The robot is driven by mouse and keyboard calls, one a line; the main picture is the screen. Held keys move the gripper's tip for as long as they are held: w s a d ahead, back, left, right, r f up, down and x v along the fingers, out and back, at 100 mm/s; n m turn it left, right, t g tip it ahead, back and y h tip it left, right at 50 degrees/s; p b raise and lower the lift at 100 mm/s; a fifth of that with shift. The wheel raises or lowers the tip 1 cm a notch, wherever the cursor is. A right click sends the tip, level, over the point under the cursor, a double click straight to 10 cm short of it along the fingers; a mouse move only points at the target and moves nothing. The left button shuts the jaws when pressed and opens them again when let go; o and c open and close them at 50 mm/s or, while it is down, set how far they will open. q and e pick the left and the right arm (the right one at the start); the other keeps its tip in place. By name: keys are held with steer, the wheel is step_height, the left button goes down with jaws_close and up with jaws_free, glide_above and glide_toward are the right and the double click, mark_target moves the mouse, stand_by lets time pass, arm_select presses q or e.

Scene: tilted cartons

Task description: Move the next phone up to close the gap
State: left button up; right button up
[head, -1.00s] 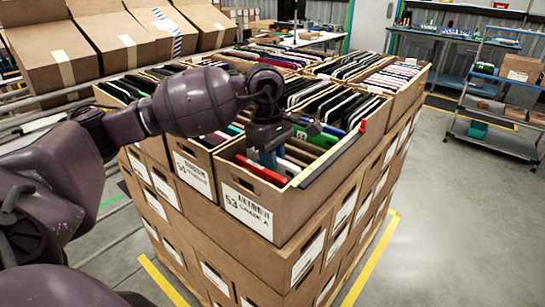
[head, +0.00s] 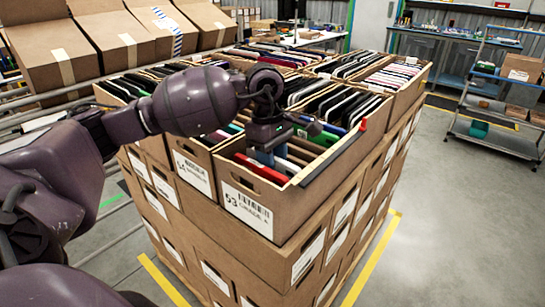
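The near carton marked 53 (head: 246,207) sits on top of the stack and holds a row of phones on edge. A red phone (head: 260,168) leans near its front end. Brown and light slabs stand just behind the red one, and black, blue and green phones (head: 322,138) stand farther back. My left gripper (head: 268,158) reaches down into this carton, just behind the red phone. Its fingertips are partly hidden among the phones, so I cannot tell whether it grips one. My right gripper is not in view.
Cartons full of phones surround carton 53, including carton 54 (head: 192,170) to its left. A dark strip with a red end (head: 335,158) lies along its right rim. Large tilted cartons (head: 48,50) stand at the back left. The floor at right is clear up to a cart (head: 492,130).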

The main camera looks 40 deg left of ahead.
arm_select(q)
steer(key=shift+o, duration=0.8)
steer(key=shift+r, duration=0.2)
steer(key=r, duration=0.6)
steer(key=a+r, duration=0.1)
steer(key=r, duration=0.2)
steer(key=shift+w+a, duration=0.1)
steer(key=shift+r, duration=0.7)
